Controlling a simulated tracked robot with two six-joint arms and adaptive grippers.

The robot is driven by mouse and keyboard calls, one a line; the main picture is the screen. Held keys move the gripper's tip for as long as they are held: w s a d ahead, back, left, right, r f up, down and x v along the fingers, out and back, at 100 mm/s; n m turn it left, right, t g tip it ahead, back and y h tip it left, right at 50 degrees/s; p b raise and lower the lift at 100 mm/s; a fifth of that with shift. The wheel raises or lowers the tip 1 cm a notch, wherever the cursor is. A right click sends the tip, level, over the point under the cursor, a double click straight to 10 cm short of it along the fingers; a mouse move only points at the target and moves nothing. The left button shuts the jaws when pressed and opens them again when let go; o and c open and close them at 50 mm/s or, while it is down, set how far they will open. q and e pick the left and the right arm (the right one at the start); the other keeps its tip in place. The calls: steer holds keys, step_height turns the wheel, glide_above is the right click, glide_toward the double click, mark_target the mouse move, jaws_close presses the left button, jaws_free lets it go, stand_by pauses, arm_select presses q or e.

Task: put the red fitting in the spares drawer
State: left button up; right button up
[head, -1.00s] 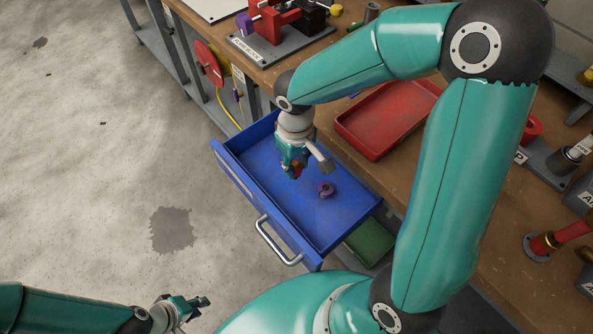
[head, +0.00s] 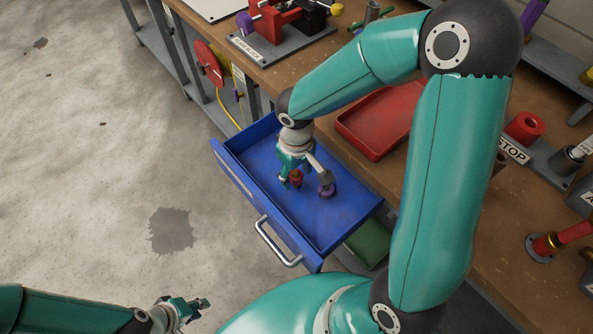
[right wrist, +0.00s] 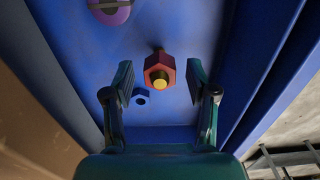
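The red fitting (head: 297,180), a hexagonal piece with a yellow tip, is inside the open blue drawer (head: 345,215). It also shows in the right wrist view (right wrist: 159,72), between the spread fingers and touching neither. My right gripper (head: 304,181) reaches down into the drawer, open around the fitting. The purple round part (head: 326,191) is in the drawer to the right of the fitting, close to one finger. My left gripper (head: 199,309) is open and empty at the lower left, over the floor. I cannot read a label on the drawer.
A red tray (head: 375,123) sits on the bench behind the drawer. A green bin (head: 368,243) is beneath the drawer's right end. The floor at left is clear.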

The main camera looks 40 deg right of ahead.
mark_target(296, 175)
steer(key=shift+r, duration=0.1)
steer(key=shift+r, duration=0.2)
step_height(296, 175, up, 12)
steer(key=p, duration=0.1)
steer(key=shift+f+p, duration=0.15)
steer(key=shift+p, duration=0.15)
stand_by(0.5)
